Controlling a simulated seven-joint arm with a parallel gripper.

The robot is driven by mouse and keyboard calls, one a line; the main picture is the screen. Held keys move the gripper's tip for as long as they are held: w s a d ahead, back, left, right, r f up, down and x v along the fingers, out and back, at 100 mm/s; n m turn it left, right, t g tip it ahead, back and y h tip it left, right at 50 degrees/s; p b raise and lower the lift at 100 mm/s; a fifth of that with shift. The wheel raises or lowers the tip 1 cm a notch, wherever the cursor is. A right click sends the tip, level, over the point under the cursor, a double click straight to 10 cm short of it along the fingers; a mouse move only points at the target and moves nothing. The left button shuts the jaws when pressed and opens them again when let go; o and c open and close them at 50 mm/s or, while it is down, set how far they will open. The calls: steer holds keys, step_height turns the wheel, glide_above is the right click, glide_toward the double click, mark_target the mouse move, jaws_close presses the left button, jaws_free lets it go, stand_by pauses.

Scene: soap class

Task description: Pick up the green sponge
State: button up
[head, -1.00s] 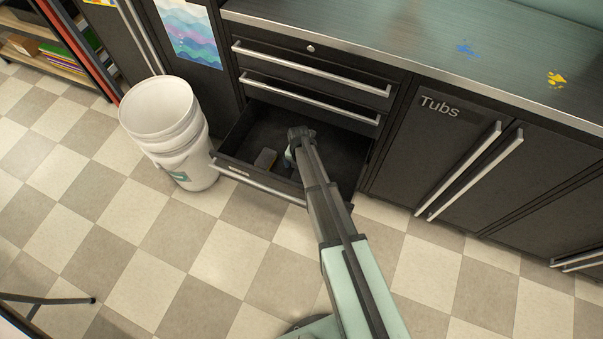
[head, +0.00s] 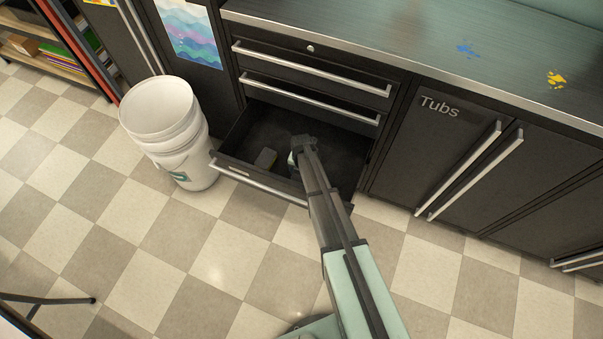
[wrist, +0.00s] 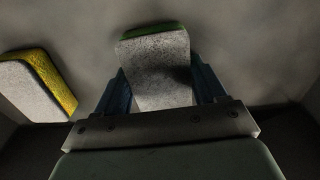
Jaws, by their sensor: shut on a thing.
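The green sponge (wrist: 157,72) shows in the wrist view as a grey-white block with a green layer along its far edge. It stands between the two blue fingers of my gripper (wrist: 160,88), which is shut on it. In the head view my gripper (head: 296,157) is down inside the open drawer, and my own arm hides the green sponge there. A second sponge, with a yellow layer (wrist: 54,80), lies to the left in the wrist view, apart from my fingers. It also shows in the drawer in the head view (head: 265,158).
The open bottom drawer (head: 245,178) has walls around my gripper; its front with a handle is toward me. Closed drawers (head: 310,95) and the counter (head: 400,45) are above. A white bucket (head: 175,135) stands just left. The checkered floor in front is mostly clear.

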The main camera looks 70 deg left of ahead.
steer(key=c, duration=0.4)
steer(key=shift+o, duration=0.2)
steer(key=shift+r, duration=5.05)
